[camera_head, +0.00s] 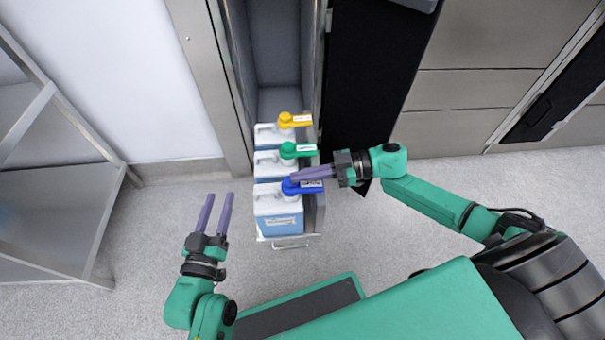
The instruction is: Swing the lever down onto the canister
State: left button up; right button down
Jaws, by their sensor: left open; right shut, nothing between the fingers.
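Three white canisters with blue lower parts stand in a row in a narrow pulled-out drawer. The front canister (278,211) has a blue lever (290,188) on top, the middle one (268,163) a green lever (290,150), and the back one (269,135) a yellow lever (288,120). The levers point to the right. My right gripper (294,177) is shut and empty, its purple fingers over the blue lever and partly hiding it; I cannot tell whether they touch. My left gripper (217,196) is open and empty, to the left of the front canister, pointing away from me.
The drawer's front handle (290,243) sticks out towards me. A dark open door (372,70) stands to the right of the drawer. A metal rack (50,190) is at the left. Grey floor (150,230) is free around my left gripper.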

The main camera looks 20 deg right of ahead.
aim_at(301, 185)
jog(key=shift+a+f+h+p, duration=0.2)
jog(key=shift+f+h+p, duration=0.3)
jog(key=shift+p, duration=0.5)
pick_arm(q)
jog(key=s+f+g, duration=0.4)
jog(key=s+f, duration=0.4)
jog(key=f, duration=0.2)
jog(key=shift+s+d+y, duration=0.25)
jog(key=shift+s+y, duration=0.05)
jog(key=shift+s, duration=0.1)
pick_arm(e)
jog(key=shift+f, duration=0.2)
jog(key=shift+s, duration=0.1)
notch_tip(301, 185, up, 6)
jog(key=p, duration=0.6)
pick_arm(q)
notch_tip(301, 185, up, 7)
jog(key=a+g+p, duration=0.1)
jog(key=a+g, duration=0.1)
jog(key=g, duration=0.1)
jog(key=shift+w+r+m+y, duration=0.2)
jog(key=shift+m+y, duration=0.2)
pick_arm(e)
jog(key=f+v, duration=0.1)
jog(key=v, duration=0.8)
jog(key=shift+d, duration=0.45)
